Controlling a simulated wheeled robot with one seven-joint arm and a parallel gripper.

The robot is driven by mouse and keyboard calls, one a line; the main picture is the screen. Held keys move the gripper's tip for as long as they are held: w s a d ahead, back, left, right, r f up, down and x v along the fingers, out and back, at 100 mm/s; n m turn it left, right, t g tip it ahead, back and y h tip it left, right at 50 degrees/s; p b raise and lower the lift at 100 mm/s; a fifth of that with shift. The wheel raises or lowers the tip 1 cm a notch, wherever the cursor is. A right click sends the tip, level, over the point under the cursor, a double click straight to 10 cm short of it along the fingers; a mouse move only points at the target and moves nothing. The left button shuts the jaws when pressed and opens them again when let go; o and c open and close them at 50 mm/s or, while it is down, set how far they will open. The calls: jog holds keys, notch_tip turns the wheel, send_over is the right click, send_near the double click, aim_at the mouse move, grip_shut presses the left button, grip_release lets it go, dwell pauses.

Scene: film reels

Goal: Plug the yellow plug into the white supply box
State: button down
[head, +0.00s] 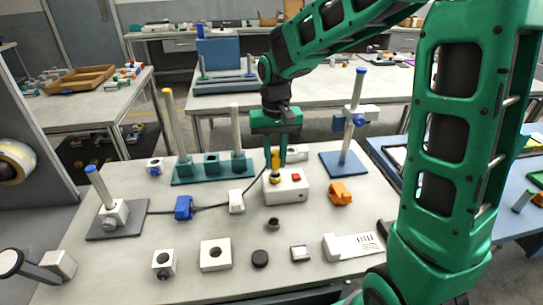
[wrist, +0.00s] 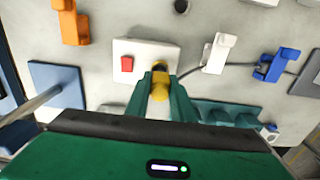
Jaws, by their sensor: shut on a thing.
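The white supply box (head: 288,190) with a red switch (head: 296,177) stands mid-table; the box also shows in the wrist view (wrist: 138,47). My gripper (head: 279,160) points down over the left part of the box, shut on the yellow plug (head: 275,157). In the wrist view the yellow plug (wrist: 160,88) sits between the fingertips (wrist: 160,80), beside a dark round part at the box's edge. The plug is at or just above the box top. I cannot tell whether it is seated, since the fingers hide part of it.
A dark cable (head: 160,212) runs from the left post's base past a blue clip (head: 184,207) and a white clip (head: 236,201) towards the box. An orange clip (head: 340,193) is to the right. A teal rack (head: 195,176) with posts and a blue-based post (head: 345,165) stand behind.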

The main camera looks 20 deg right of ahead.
jog(key=shift+s+f, duration=0.1)
jog(key=shift+f, duration=1.15)
jog(key=c, duration=1.5)
grip_release()
jog(key=shift+o, duration=0.2)
jog(key=shift+r, duration=0.15)
notch_tip(320, 180, up, 10)
jog(key=shift+r, duration=0.25)
jog(key=s+d+m, duration=0.2)
jog(key=s+d, duration=1.1)
jog(key=s, duration=0.1)
jog(key=s+d+f+m, duration=0.1)
jog(key=s+d+f, duration=0.1)
jog(key=s, duration=0.5)
jog(key=s+d+f+m, duration=0.1)
jog(key=s+f, duration=0.2)
jog(key=s, duration=0.4)
jog(key=shift+d, duration=0.4)
